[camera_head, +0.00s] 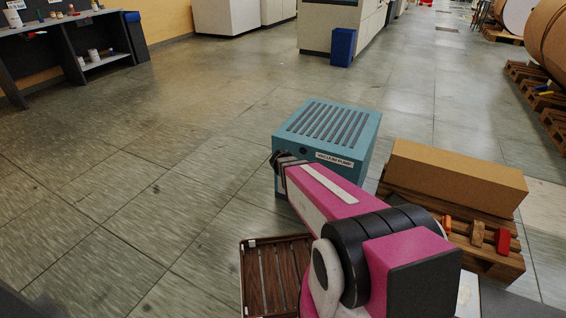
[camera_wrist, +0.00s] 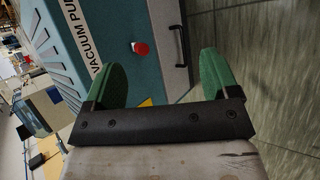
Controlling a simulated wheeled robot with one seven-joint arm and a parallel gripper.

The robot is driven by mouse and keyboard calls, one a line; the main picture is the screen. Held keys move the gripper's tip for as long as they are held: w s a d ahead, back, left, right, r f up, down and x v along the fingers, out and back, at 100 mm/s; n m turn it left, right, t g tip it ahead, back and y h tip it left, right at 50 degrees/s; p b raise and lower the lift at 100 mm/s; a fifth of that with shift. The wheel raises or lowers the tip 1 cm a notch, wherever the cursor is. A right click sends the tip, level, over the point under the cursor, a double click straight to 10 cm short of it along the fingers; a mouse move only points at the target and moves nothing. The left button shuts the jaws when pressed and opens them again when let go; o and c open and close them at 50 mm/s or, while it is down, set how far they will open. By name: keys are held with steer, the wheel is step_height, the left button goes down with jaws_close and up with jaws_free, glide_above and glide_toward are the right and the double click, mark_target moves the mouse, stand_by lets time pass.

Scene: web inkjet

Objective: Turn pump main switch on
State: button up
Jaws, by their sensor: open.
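The vacuum pump (camera_head: 362,140) is a teal box with a slotted top and a "VACUUM PUMP" label, standing on the floor. I cannot tell the switch's setting. My gripper (camera_wrist: 163,62) has two green fingers, spread apart with nothing held; the red knob appears between them, beyond the tips. In the head view my pink arm reaches to the pump's near left side, hiding part of it and the knob.
A cardboard box (camera_head: 455,175) lies on a wooden pallet (camera_head: 482,260) right of the pump. A brown slatted crate (camera_head: 250,285) is near my arm. A bench (camera_head: 95,62) stands far left, and a blue bin (camera_head: 342,46) behind. The left floor is clear.

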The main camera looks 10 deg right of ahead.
steer(key=w+a+f+n+t+h, duration=0.1)
steer(key=w+a+f+n+t, duration=0.5)
steer(key=w+n, duration=0.35)
steer(key=w+a+f+n+t+h, duration=0.1)
steer(key=w+a+f+n+t, duration=0.5)
steer(key=w+n, duration=0.4)
steer(key=d+x, duration=0.1)
steer(key=x, duration=0.8)
steer(key=shift+r+n+t, duration=0.35)
steer(key=shift+r+t, duration=0.05)
steer(key=shift+r, duration=0.35)
steer(key=shift+d, duration=0.15)
steer(key=c, duration=0.9)
